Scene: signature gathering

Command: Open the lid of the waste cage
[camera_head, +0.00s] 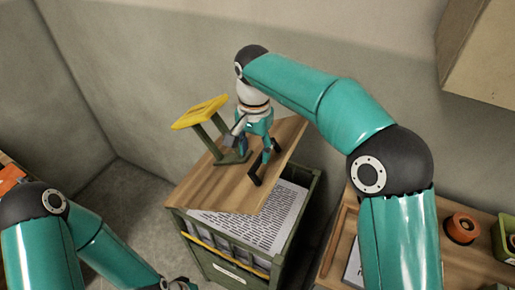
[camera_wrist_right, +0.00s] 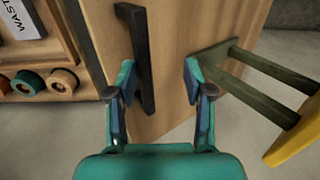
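The waste cage (camera_head: 192,240) is a green-framed bin holding printed paper sheets (camera_head: 240,228). Its wooden lid (camera_head: 195,190) sits tilted over it, with paper showing below its front and right edges. A dark bar handle (camera_wrist_right: 142,68) is on the lid. A yellow plate (camera_head: 201,112) on green posts stands at the lid's left; the posts show in the right wrist view (camera_wrist_right: 240,85). My right gripper (camera_head: 256,143) is over the lid, its fingers apart (camera_wrist_right: 159,82). The handle lies near the left finger in the wrist view, without visible clamping.
A wooden bench (camera_head: 470,262) with an orange-brown ring (camera_head: 462,228) and a green container stands right of the cage. A wall is close behind. A wooden box (camera_head: 480,60) hangs at the upper right. Bare floor (camera_head: 125,190) lies left of the cage.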

